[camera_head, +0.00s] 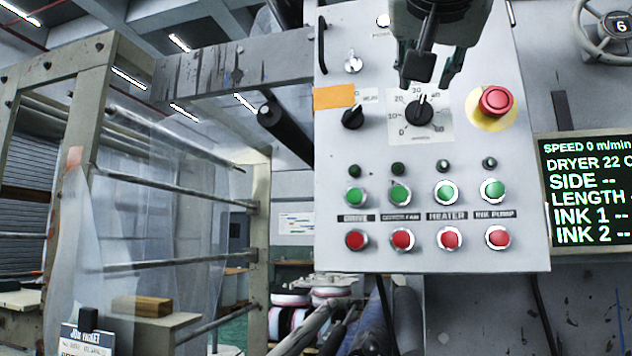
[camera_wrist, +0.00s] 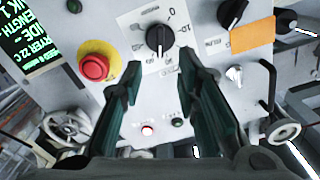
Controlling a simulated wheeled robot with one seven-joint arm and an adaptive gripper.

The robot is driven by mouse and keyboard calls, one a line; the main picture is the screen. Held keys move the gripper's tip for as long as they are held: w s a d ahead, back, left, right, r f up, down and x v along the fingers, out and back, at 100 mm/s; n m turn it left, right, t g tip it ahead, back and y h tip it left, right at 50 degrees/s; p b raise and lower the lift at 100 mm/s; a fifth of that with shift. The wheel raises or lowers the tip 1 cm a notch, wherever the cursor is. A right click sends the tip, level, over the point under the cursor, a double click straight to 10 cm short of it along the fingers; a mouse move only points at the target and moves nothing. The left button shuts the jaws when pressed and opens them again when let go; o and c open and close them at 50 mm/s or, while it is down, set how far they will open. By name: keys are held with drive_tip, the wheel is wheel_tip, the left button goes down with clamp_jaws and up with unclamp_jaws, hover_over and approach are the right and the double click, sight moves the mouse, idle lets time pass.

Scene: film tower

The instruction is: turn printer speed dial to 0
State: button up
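The 0 is at the lower left of the knob. My gripper (camera_head: 434,72) hangs just above the dial in the head view and covers part of the upper scale. In the wrist view, which is upside down, the dial (camera_wrist: 159,41) shows beyond and between the fingers of my gripper (camera_wrist: 157,75). The fingers are apart and empty.
A red emergency button (camera_head: 496,101) stands out close to the dial's right. A black selector knob (camera_head: 353,117) and an orange label (camera_head: 334,97) are to its left. Green and red button rows sit below. The screen (camera_head: 585,190) reads speed 0 m/min.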

sight(421, 104)
drive_tip(key=x, duration=0.9)
drive_tip(key=shift+w+p, duration=0.15)
drive_tip(key=shift+p, duration=0.2)
drive_tip(key=shift+f, duration=0.1)
clamp_jaws()
